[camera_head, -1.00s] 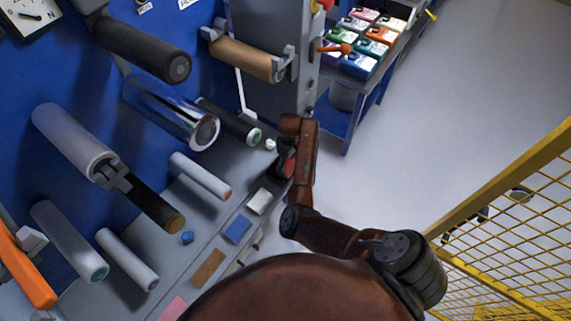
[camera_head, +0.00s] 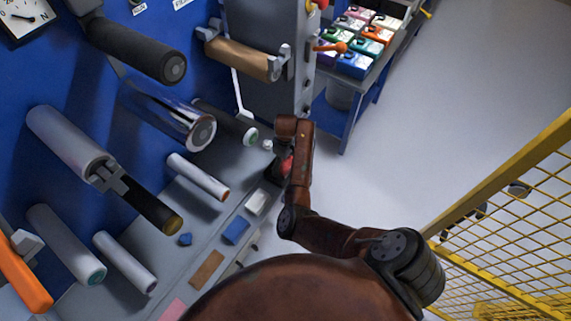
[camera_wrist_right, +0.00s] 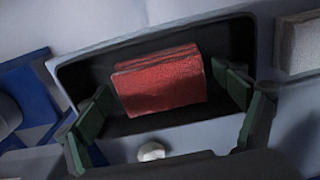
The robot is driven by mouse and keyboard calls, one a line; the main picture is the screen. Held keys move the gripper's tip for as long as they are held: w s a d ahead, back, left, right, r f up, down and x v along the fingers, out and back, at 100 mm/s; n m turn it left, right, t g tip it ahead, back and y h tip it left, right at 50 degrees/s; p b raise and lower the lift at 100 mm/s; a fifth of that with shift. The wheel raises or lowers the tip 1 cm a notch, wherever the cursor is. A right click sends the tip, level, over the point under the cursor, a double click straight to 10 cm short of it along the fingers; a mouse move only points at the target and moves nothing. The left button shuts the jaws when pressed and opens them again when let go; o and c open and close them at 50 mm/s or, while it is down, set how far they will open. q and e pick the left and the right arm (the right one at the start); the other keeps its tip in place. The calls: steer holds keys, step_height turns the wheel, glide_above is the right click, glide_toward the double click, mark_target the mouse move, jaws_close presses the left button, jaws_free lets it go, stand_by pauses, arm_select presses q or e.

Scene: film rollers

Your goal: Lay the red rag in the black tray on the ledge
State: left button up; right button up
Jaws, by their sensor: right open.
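The red rag (camera_wrist_right: 160,82), a folded block, lies in the black tray (camera_wrist_right: 85,70) in the right wrist view. My right gripper (camera_wrist_right: 162,92) is open, with one green-grey finger on each side of the rag and gaps showing between them. In the head view the red rag (camera_head: 286,165) shows partly behind my right arm at the right end of the ledge (camera_head: 215,215). My right gripper (camera_head: 281,160) is mostly hidden there by its wrist, and the tray is barely visible. My left gripper is not in view.
A white block (camera_head: 256,202), a blue block (camera_head: 236,230) and a brown block (camera_head: 207,268) lie along the ledge. Several rollers stick out from the blue wall, including a brown one (camera_head: 240,58). A white knob (camera_wrist_right: 151,152) is beside the tray. A yellow mesh fence (camera_head: 510,215) stands right.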

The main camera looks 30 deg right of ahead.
mark_target(286, 164)
step_height(286, 164, up, 12)
steer(key=p, duration=0.2)
steer(key=shift+r, duration=0.15)
